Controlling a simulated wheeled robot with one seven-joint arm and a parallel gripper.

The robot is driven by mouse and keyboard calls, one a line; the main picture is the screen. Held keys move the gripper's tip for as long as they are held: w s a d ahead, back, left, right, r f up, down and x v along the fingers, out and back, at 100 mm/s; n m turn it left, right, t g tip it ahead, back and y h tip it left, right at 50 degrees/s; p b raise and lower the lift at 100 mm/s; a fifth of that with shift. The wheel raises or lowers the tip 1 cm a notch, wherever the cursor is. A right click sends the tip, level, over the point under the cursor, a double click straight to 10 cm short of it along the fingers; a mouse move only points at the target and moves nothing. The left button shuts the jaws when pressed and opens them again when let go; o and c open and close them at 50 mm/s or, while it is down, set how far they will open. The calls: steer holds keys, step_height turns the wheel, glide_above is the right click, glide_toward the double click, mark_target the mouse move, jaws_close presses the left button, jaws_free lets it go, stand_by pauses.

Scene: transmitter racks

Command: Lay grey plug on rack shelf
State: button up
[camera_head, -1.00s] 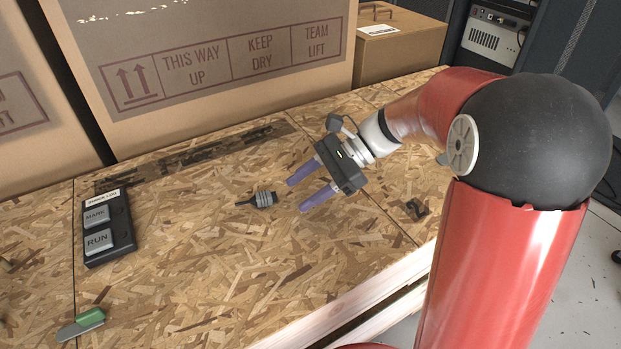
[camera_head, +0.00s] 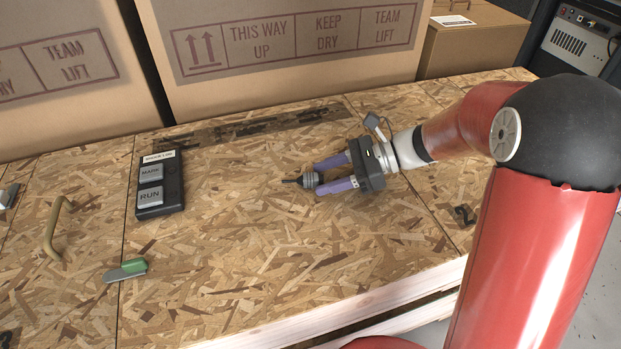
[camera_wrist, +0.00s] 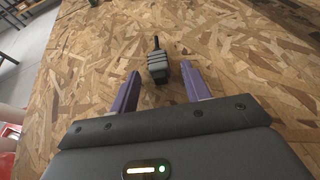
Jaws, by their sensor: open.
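The grey plug (camera_head: 309,180) is a small ribbed piece with a thin dark tip, lying on the chipboard top (camera_head: 260,245). In the head view its dark tip points left, away from my gripper. My gripper (camera_head: 318,179) is open, with its purple fingers low over the board and pointing at the plug. In the wrist view the plug (camera_wrist: 158,68) lies between and just beyond the fingertips of my gripper (camera_wrist: 158,80), with clear gaps on both sides. I cannot see the rack shelf clearly in these views.
A black two-button box (camera_head: 160,184) lies left of the plug. A green-handled tool (camera_head: 126,270) and a curved tan handle (camera_head: 54,228) are farther left. Large cartons (camera_head: 290,90) stand along the back. The board around the plug is clear.

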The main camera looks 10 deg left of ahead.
steer(key=shift+c, duration=0.2)
jaws_close()
step_height(320, 180, up, 20)
steer(key=p, duration=0.1)
stand_by(0.5)
